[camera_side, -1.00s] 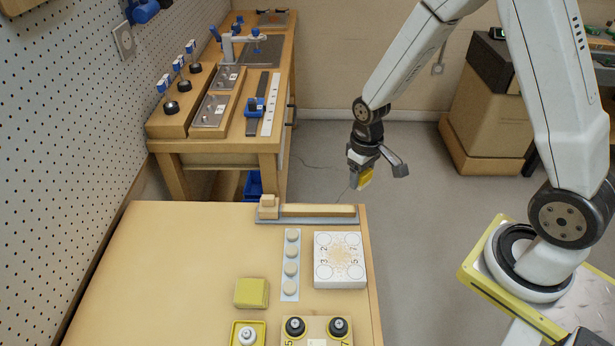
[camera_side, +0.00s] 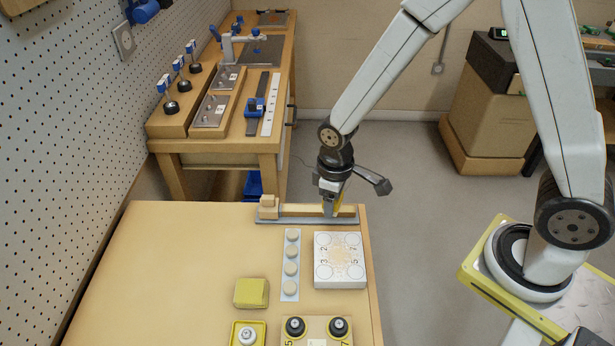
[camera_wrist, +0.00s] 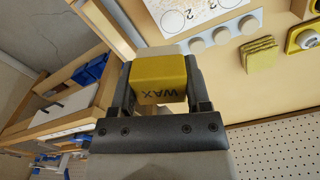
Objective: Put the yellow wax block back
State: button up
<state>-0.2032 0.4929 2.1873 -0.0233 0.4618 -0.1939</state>
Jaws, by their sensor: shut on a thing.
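The yellow wax block (camera_wrist: 159,79), marked WAX, sits between the two fingers of my gripper (camera_wrist: 160,98) in the wrist view. My gripper is shut on it. In the side view my gripper (camera_side: 331,211) is above or at the right part of the wooden rail (camera_side: 300,210) at the table's back edge. The wax block (camera_side: 338,204) is mostly hidden behind the fingers there, with only a bit of yellow showing. I cannot tell whether the block touches the rail.
A white board with numbered circles (camera_side: 340,272) lies in front of the rail. Beside it is a strip with several round pale discs (camera_side: 291,266). A yellow-green pad (camera_side: 251,293) lies to the left. Two black knobs stand on a wooden block (camera_side: 317,338). The table's left half is clear.

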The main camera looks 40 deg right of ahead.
jog(key=s+a+n, duration=0.3)
jog(key=a+n, duration=0.1)
jog(key=a, duration=0.4)
jog(key=shift+s+a+r, duration=0.3)
jog(key=shift+a+r, duration=0.1)
send_over(259, 252)
jog(key=s, duration=0.2)
jog(key=f, duration=0.8)
jog(key=shift+w+d+f, duration=0.15)
jog(key=shift+w+d, duration=0.1)
jog(key=shift+d, duration=0.05)
jog(key=shift+w+a+f, duration=0.2)
jog(key=shift+w+f, duration=0.25)
jog(key=shift+f, duration=0.1)
jog(key=shift+w+f, duration=0.1)
jog(key=shift+w+f, duration=0.1)
jog(key=shift+f, duration=0.1)
jog(key=shift+a+f, duration=0.1)
jog(key=shift+f, duration=1.4)
